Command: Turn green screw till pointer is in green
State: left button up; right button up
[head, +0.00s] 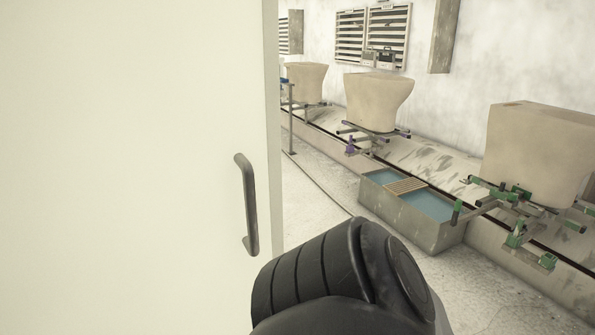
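No screw marked as green and no pointer or dial can be made out in the head view. Green parts (518,198) show on the metal carrier under the nearest beige ceramic piece (535,150) at the right. Whether one of them is a screw I cannot tell. A black, ribbed part of my own arm fills the lower middle of the view. Neither of my grippers is in view.
A large pale door or panel (120,170) with a dark handle (247,205) fills the left side, close to me. A trough with blue liquid (427,205) stands on the floor beyond. More beige pieces (375,100) stand along the line by the wall.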

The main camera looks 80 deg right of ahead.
aim_at(512, 196)
jog(key=z, duration=3.9)
jog(key=i, duration=1.2)
jog(key=z, duration=0.3)
jog(key=i, duration=2.6)
jog(key=z, duration=0.3)
